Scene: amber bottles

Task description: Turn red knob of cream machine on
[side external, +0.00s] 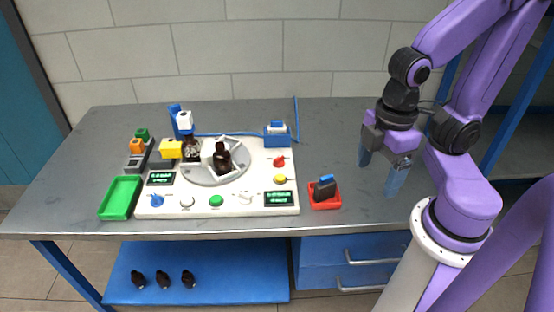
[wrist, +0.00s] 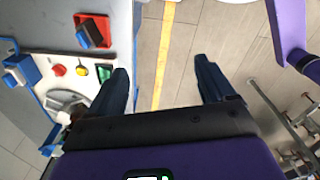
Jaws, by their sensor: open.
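The cream machine (side external: 240,205) stands on the grey table with a round turntable, bottles and a row of controls. Its red knob (side external: 280,162) is on the right part of the panel, above a yellow knob (side external: 280,179). The red knob also shows in the wrist view (wrist: 59,70), left of my gripper. My gripper (side external: 383,178) hangs above the right side of the table, well right of the machine. Its blue fingers are apart with nothing between them, and they also show in the wrist view (wrist: 168,82). The knob's exact setting is too small to tell.
A red tray (side external: 333,203) with a dark blue-topped object lies between machine and gripper. A blue holder (side external: 277,134) stands behind the red knob. A green tray (side external: 120,197) is at the left.

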